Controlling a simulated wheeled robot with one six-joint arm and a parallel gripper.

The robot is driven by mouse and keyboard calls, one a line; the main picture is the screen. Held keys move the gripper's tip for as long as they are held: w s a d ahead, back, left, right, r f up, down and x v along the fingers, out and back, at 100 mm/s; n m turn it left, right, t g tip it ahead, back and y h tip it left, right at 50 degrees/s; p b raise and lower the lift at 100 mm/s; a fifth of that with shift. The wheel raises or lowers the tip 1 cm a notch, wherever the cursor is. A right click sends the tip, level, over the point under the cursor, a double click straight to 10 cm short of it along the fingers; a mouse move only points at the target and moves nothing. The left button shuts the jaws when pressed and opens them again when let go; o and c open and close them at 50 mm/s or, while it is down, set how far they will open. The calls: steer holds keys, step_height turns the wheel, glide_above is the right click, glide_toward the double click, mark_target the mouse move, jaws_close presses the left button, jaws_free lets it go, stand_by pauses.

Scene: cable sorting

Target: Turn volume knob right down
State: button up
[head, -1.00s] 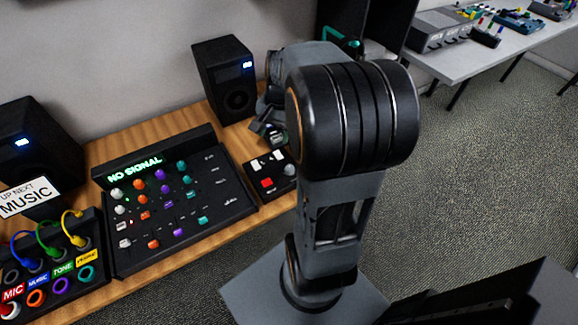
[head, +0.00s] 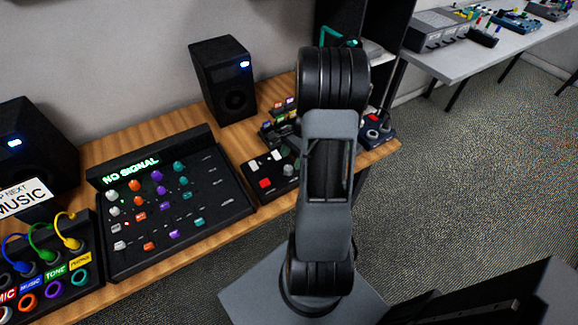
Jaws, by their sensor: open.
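A black mixer panel (head: 205,225) lies on the wooden desk, with rows of white, orange, purple and teal knobs and a green display reading NO SIGNAL (head: 131,169). A small black box (head: 262,198) to its right has white buttons, a red button (head: 265,183) and a pale round knob (head: 288,170) at its right, close to my arm. Another small dark unit (head: 375,135) with a red part shows right of my arm. I cannot tell which knob is the volume knob. My gripper is not visible; my raised arm stands in front of that part of the desk.
Two black speakers (head: 224,78) (head: 28,155) stand on the desk. A patch box (head: 48,272) with coloured cables and an UP NEXT MUSIC sign are at left. Small coloured items (head: 280,118) stand behind my arm. A grey table (head: 480,50) is at upper right; the carpet is open.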

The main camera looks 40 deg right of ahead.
mark_target(288, 168)
steer(key=shift+x, duration=1.95)
steer(key=shift+c, duration=0.2)
steer(key=c, duration=0.9)
steer(key=shift+o, duration=0.2)
